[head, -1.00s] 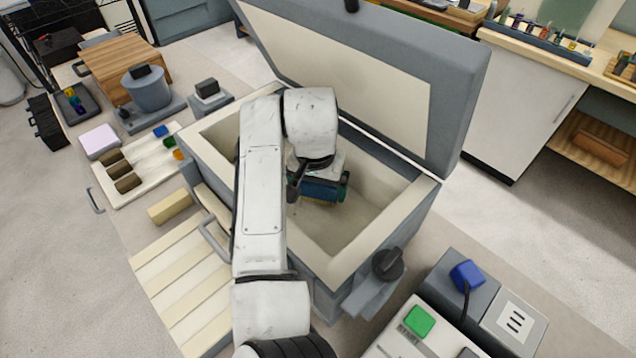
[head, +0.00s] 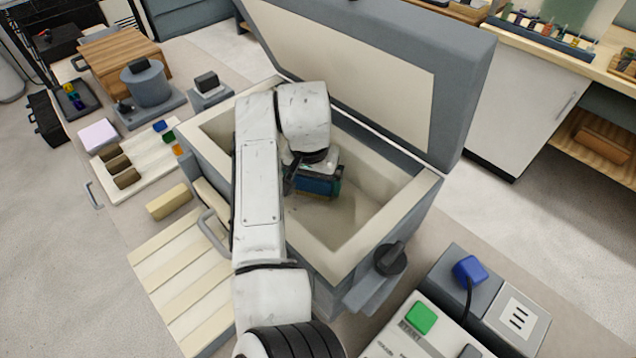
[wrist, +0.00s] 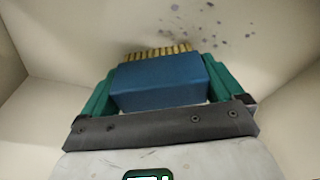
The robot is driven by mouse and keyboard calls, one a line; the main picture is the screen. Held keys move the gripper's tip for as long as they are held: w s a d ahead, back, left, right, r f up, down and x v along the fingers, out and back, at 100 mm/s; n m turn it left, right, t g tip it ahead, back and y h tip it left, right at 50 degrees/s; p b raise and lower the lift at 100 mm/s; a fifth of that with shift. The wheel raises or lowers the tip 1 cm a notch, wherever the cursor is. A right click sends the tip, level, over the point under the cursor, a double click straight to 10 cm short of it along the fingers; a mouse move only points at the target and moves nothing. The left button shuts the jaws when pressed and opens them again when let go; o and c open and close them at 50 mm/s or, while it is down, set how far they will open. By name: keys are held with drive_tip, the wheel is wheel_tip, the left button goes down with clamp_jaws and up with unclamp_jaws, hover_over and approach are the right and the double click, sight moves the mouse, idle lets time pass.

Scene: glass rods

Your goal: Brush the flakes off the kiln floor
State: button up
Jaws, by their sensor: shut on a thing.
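The kiln (head: 345,262) stands open with its lid tilted up behind it. My arm reaches down into it. My gripper (wrist: 160,88) is shut on a brush (wrist: 158,82) with a blue block and tan bristles; green fingers hold it at both sides. The brush also shows in the head view (head: 318,186), inside the kiln. Dark flakes (wrist: 190,28) lie scattered on the pale kiln floor (wrist: 110,22), just beyond the bristles and toward the right. I cannot tell whether the bristles touch the floor. My arm hides part of the kiln's left side.
Kiln walls rise close on both sides of my gripper. The raised lid (head: 350,70) stands behind my arm. A control box with a green button (head: 419,317) is at the front right. A tray of brown pieces (head: 150,165) and pale slats (head: 180,285) lie at left.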

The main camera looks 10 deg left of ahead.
drive_tip(key=shift+w+a+b, duration=0.4)
drive_tip(key=shift+w+a, duration=0.3)
drive_tip(key=shift+a, duration=0.2)
drive_tip(key=shift+w+a+f+b, duration=0.15)
drive_tip(key=shift+w+a+b, duration=0.65)
drive_tip(key=shift+a+b, duration=0.3)
drive_tip(key=shift+w+a+f+b, duration=0.1)
drive_tip(key=shift+w+a+b, duration=0.75)
drive_tip(key=shift+b, duration=0.3)
drive_tip(key=shift+w+a+b, duration=0.4)
drive_tip(key=shift+a+b, duration=0.3)
drive_tip(key=shift+b, duration=0.25)
drive_tip(key=shift+w+a+r, duration=0.1)
drive_tip(key=shift+a+r, duration=0.1)
drive_tip(key=shift+r, duration=0.05)
